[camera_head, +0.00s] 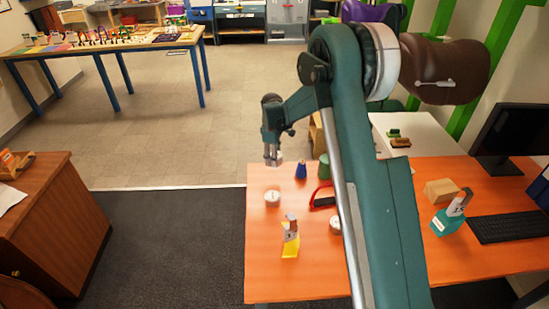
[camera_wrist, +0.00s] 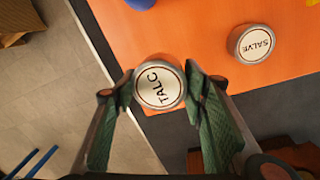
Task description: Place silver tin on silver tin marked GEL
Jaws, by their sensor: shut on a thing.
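My gripper (camera_head: 272,161) is shut on a silver tin (camera_wrist: 160,88) with a round white lid marked TALC, as the wrist view (camera_wrist: 161,92) shows. The gripper points down near the far left corner of the orange table, with the tin above the tabletop. A silver tin marked SALVE (camera_wrist: 251,44) stands on the table near its left edge; it also shows in the head view (camera_head: 272,198). Another tin (camera_head: 336,225) stands beside my arm, partly hidden, with its label too small to read. I can see no lid that reads GEL.
The orange table (camera_head: 262,255) also holds a blue object (camera_head: 301,170), a green cylinder (camera_head: 324,167), a red-framed object (camera_head: 320,197) and a yellow stand (camera_head: 290,248). A cardboard box (camera_head: 440,190), teal box (camera_head: 446,222) and keyboard (camera_head: 505,226) lie right of my arm.

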